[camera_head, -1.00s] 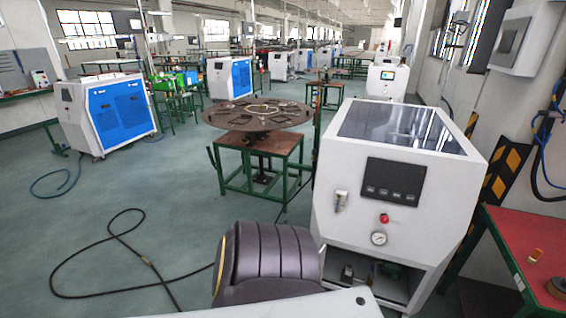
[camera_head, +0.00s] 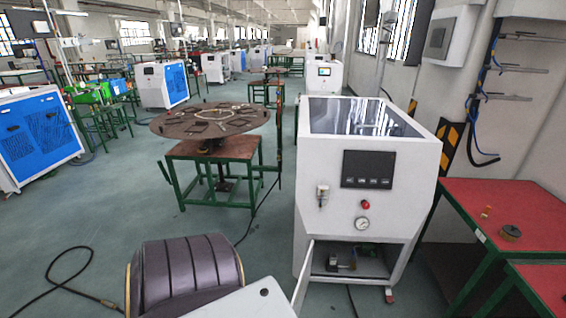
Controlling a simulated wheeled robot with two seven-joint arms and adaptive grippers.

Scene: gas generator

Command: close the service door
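The white gas generator cabinet (camera_head: 330,220) stands right of centre, with a dark glass top, a control panel (camera_head: 368,169), a red button and a round gauge. Its lower front compartment (camera_head: 350,262) is open, and small fittings show inside. A narrow white panel (camera_head: 303,278), which appears to be the service door, stands swung out at the opening's left side. Its lower end reaches the bottom of the picture. Neither of my grippers is in view.
A dark ribbed rounded object (camera_head: 190,275) and a white surface with a small hole (camera_head: 240,302) fill the bottom foreground; I cannot tell what they belong to. A round table (camera_head: 212,121) stands left of the cabinet, a red-topped bench (camera_head: 505,205) right. A hose (camera_head: 60,265) lies on the floor.

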